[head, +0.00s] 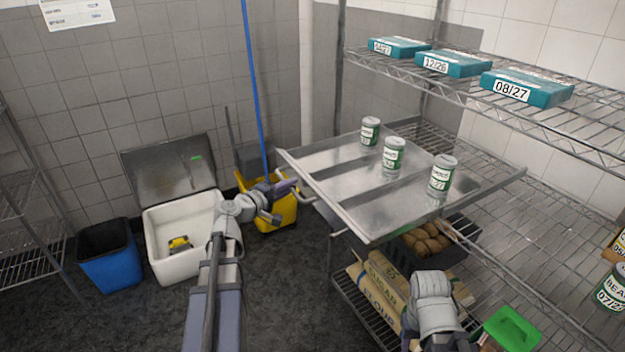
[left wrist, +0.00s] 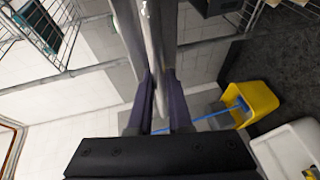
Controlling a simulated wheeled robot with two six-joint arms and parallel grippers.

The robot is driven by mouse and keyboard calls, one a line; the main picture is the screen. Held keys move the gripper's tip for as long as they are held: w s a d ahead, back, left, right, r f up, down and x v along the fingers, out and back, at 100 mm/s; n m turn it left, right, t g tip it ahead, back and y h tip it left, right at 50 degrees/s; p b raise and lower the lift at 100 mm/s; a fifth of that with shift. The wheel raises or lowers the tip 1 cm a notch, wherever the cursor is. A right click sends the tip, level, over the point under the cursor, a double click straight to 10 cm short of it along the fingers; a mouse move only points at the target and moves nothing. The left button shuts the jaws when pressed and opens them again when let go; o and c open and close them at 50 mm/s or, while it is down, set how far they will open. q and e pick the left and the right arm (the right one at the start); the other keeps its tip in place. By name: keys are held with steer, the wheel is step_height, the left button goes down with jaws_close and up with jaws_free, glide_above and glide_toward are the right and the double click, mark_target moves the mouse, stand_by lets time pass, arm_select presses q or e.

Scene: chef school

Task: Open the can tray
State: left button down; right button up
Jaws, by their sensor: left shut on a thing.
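The can tray (head: 325,176) is a flat metal tray that juts out from the wire rack, with its front edge toward the left. Three white-and-green cans stand upright on it: one at the back (head: 370,131), one in the middle (head: 393,155) and one nearer (head: 441,175). My left gripper (head: 286,188) is at the front handle of the tray and shut on it. In the left wrist view the fingers (left wrist: 160,100) close around a pale metal bar (left wrist: 154,40). My right arm shows at the lower right, but its gripper fingers are not visible.
Teal boxes (head: 453,64) lie on the shelf above. A dark crate of potatoes (head: 455,262) and paper sacks (head: 375,290) sit below the tray. A yellow mop bucket (head: 284,214), white bin (head: 172,251) and blue bin (head: 110,268) stand left. Floor (head: 285,285) is clear in front.

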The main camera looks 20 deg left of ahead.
arm_select(q)
steer(key=s+a, duration=0.6)
steer(key=s, duration=0.2)
steer(key=shift+a, duration=0.1)
steer(key=c, duration=1.1)
jaws_free()
steer(key=shift+s, duration=0.1)
steer(key=p+v, duration=0.1)
steer(key=v, duration=0.6)
steer(key=shift+s+a+r, duration=0.1)
steer(key=shift+s+a, duration=0.05)
steer(key=shift+s, duration=0.2)
